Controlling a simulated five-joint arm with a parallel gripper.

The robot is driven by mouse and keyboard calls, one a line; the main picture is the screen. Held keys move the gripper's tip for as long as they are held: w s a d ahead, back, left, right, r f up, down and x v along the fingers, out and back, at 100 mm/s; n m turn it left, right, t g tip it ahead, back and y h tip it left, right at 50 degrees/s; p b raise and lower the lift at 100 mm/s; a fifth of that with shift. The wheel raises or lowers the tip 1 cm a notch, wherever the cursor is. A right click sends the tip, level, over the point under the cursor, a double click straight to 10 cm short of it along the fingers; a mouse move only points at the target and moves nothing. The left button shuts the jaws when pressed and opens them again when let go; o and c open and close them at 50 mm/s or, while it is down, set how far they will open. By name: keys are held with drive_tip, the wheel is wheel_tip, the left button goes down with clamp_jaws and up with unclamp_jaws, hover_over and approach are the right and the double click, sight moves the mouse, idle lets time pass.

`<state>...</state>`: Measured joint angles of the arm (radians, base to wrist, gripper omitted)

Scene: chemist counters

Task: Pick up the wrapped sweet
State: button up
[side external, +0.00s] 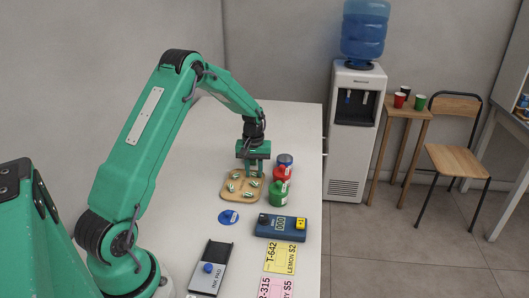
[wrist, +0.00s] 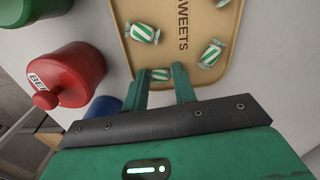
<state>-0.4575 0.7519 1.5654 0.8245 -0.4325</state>
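Several wrapped sweets with green and white stripes lie on a tan tray marked SWEETS (wrist: 228,12); the tray (side external: 226,195) also shows in the side view. Another sweet (wrist: 143,33) lies beyond the left finger, and one (wrist: 211,54) lies to the right. My gripper (wrist: 160,82) points down at the tray with its fingers apart. A gap seems to show on each side of the sweet between them. In the side view my gripper (side external: 253,170) is low over the tray's far part.
Red (side external: 282,174), green (side external: 278,195) and blue (side external: 285,159) lidded jars stand close to the tray's right side. In front are a blue disc (side external: 228,217), a blue device (side external: 278,229), an ink pad (side external: 211,266) and paper tickets (side external: 285,258). The counter left of the tray is clear.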

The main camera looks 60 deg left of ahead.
sight(255, 175)
drive_tip(key=shift+c, duration=0.6)
drive_tip(key=shift+r, duration=0.15)
drive_tip(key=shift+r, duration=0.55)
drive_tip(key=r, duration=0.3)
drive_tip(key=shift+d+r, duration=0.1)
drive_tip(key=shift+d, duration=0.2)
drive_tip(key=d+r, duration=0.2)
drive_tip(key=d, duration=0.1)
drive_tip(key=d+r, duration=0.2)
drive_tip(key=d, duration=0.2)
drive_tip(key=s+d+r, duration=0.1)
drive_tip(key=d+r, duration=0.1)
drive_tip(key=d, duration=0.2)
drive_tip(key=shift+r, duration=0.2)
drive_tip(key=w+a, duration=0.7)
drive_tip(key=w, duration=0.5)
drive_tip(key=shift+a, duration=0.15)
drive_tip(key=shift+w+f, duration=0.1)
